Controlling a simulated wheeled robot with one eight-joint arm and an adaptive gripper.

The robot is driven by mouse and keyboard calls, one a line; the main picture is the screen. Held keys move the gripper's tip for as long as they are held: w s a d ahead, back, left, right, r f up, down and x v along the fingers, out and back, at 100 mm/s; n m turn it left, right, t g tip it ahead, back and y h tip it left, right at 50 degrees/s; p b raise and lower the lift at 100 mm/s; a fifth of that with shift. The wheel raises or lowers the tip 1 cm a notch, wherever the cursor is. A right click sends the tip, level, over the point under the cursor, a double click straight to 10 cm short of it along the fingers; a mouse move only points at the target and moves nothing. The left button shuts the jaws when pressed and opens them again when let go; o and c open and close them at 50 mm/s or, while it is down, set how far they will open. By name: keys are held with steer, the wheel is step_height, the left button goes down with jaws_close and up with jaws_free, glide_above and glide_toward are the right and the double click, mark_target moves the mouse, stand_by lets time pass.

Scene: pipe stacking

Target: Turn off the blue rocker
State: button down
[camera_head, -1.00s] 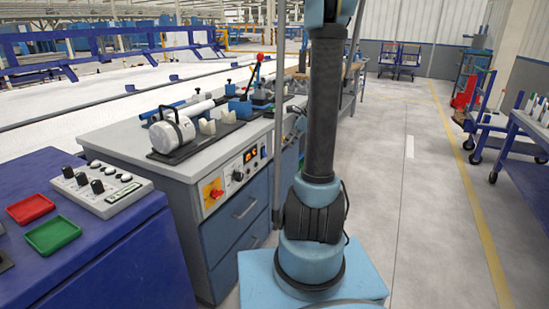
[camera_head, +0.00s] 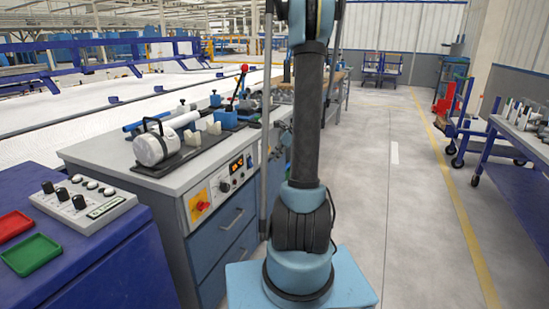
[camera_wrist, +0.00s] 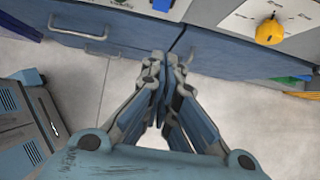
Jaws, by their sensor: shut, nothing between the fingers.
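My gripper (camera_wrist: 163,62) is shut and empty in the wrist view, its fingertips together in front of a blue cabinet front. A small blue piece (camera_wrist: 162,4), possibly the blue rocker, is cut by the top edge of that view, beyond my fingertips and apart from them. I cannot tell whether it is on or off. In the head view, the bench's control panel (camera_head: 218,190) carries a red knob on a yellow plate (camera_head: 200,204) and a small lit display (camera_head: 237,165). No blue rocker can be made out there. My gripper is outside the head view.
A yellow knob (camera_wrist: 269,31) sits on a pale panel at the wrist view's upper right. Drawer handles (camera_wrist: 78,30) stick out from the cabinet. A blue table with a switch box (camera_head: 84,203) and trays (camera_head: 31,254) stands left. The floor aisle (camera_head: 400,220) right is clear.

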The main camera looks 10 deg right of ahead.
mark_target(250, 163)
steer(key=w+a+f, duration=0.4)
steer(key=a+f, duration=0.2)
steer(key=f, duration=0.1)
steer(key=shift+w+a, duration=0.35)
steer(key=shift+w, duration=0.05)
steer(key=shift+w+a+f, duration=0.25)
steer(key=shift+a+f, duration=0.1)
steer(key=shift+f, duration=0.05)
steer(key=shift+r, duration=0.2)
steer(key=shift+r, duration=0.6)
